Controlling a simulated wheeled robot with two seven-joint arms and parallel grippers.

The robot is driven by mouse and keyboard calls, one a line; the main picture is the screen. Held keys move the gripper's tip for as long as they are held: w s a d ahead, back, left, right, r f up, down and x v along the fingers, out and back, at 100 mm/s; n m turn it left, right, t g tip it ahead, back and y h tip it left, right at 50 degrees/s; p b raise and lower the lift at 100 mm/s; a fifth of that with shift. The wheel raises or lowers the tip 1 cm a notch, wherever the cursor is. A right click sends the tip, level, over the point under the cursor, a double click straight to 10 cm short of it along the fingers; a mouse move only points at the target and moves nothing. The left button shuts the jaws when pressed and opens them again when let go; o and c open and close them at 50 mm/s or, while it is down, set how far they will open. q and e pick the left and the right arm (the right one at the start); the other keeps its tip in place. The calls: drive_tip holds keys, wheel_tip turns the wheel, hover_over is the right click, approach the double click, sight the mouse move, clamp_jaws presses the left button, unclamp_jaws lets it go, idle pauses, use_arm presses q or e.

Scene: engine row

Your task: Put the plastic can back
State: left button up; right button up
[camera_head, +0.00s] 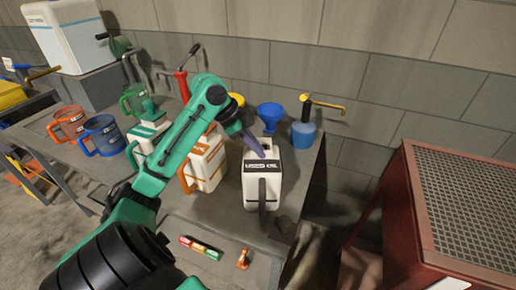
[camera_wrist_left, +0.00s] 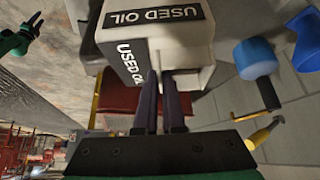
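The plastic can (camera_head: 262,180) is white with a "USED OIL" label and a dark strip down its front. It looks upright at the right end of the bench (camera_head: 225,222) in the head view; whether its base touches the bench is unclear. In the left wrist view the can (camera_wrist_left: 180,42) fills the upper middle. My left gripper (camera_head: 256,147) reaches its top from the left. In the wrist view its two dark fingers (camera_wrist_left: 162,78) are close together at the can's top part and appear shut on it; the exact contact is partly hidden. My right gripper is not clearly visible.
A white can with orange trim (camera_head: 205,168) stands left of the can. A blue funnel (camera_head: 270,116) and a blue pump bottle (camera_head: 303,134) stand behind it. Small coloured items (camera_head: 200,248) lie in front. A red cabinet (camera_head: 405,210) with a mesh top stands right, across a gap.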

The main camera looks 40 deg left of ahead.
use_arm(q)
drive_tip(key=o, duration=0.4)
drive_tip(key=shift+s+d+r, duration=0.1)
drive_tip(key=shift+r, duration=0.1)
drive_tip(key=b+v, duration=0.1)
drive_tip(key=v, duration=1.1)
